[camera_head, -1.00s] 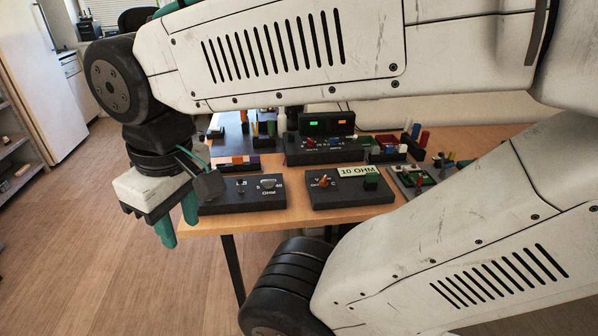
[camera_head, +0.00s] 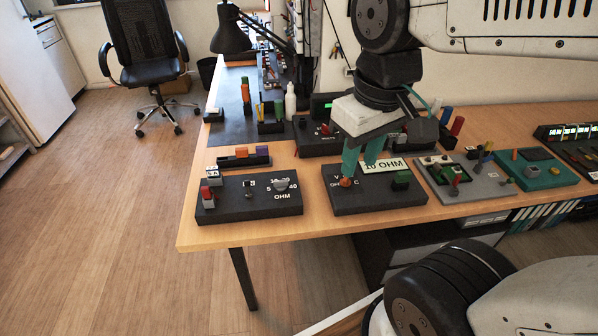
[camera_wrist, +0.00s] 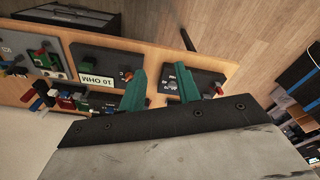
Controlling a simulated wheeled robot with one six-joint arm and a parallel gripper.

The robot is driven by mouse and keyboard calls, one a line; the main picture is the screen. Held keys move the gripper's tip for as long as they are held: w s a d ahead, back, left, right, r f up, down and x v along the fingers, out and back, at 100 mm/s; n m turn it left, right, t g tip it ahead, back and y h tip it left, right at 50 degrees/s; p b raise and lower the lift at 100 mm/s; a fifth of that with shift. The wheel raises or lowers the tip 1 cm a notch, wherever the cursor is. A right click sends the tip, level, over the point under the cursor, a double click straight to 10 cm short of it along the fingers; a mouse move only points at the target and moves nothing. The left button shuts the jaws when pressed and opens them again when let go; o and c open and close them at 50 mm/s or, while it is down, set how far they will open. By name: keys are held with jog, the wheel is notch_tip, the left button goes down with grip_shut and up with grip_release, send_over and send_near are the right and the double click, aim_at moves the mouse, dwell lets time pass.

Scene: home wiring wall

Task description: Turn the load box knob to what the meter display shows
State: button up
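The load box (camera_head: 248,204) is a dark box at the table's front left, with a grey knob (camera_head: 283,184) among the marks 5, 10, 20 and 40 over OHM. I cannot read its setting. The meter (camera_head: 375,198) is the dark box to its right, with an orange knob (camera_head: 346,183) and a white display (camera_head: 384,165) reading 10 OHM. My gripper (camera_head: 362,158) is open and empty, its green fingers apart. In the wrist view the fingers (camera_wrist: 160,72) straddle the gap between meter (camera_wrist: 95,58) and load box (camera_wrist: 200,75).
A small block holder (camera_head: 236,159) stands behind the load box. A dark unit with a green display (camera_head: 316,141) is behind my gripper. Boards with parts, one grey (camera_head: 470,184) and one green (camera_head: 541,173), lie at right. The table's front left corner (camera_head: 188,243) is bare.

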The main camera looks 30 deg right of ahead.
jog(key=w+f+n, duration=0.3)
jog(key=w+n, duration=0.2)
jog(key=w, duration=0.6)
jog(key=n+g, duration=0.1)
jog(key=n, duration=0.7)
send_over(281, 181)
notch_tip(281, 181, down, 16)
jog(key=shift+r, duration=0.2)
notch_tip(281, 181, down, 7)
jog(key=shift+r, duration=0.1)
jog(key=shift+f, duration=0.5)
jog(key=shift+c, duration=0.3)
grip_shut()
